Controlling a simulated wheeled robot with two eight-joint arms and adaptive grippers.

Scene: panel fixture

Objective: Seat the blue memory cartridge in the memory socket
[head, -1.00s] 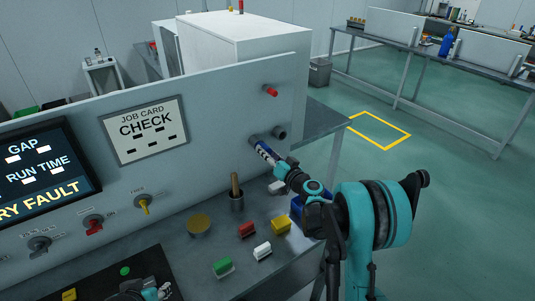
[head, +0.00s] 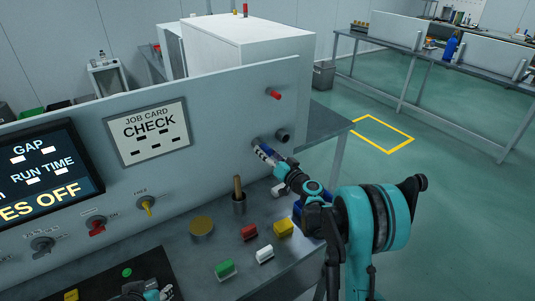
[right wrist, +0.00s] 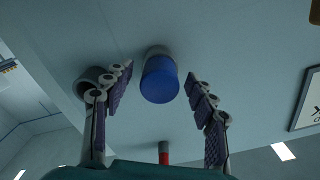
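The blue memory cartridge (right wrist: 159,82) is a short blue cylinder. In the right wrist view its far end is at a grey round socket (right wrist: 158,52) in the panel; how deep it sits cannot be told. My right gripper (head: 268,155) is at the panel, with its fingers (right wrist: 160,92) on both sides of the cartridge. Clear gaps show between the fingers and the cartridge, so the gripper is open. In the head view the fingers mostly hide the cartridge. My left gripper (head: 150,291) is partly visible at the bottom edge; its opening is unclear.
A second, dark round socket (head: 283,135) is close to the right gripper, with a red knob (head: 274,94) above. On the bench are green (head: 225,270), red (head: 249,232), white (head: 265,254) and yellow (head: 284,228) blocks, a brass disc (head: 201,226) and a cup with a rod (head: 239,205).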

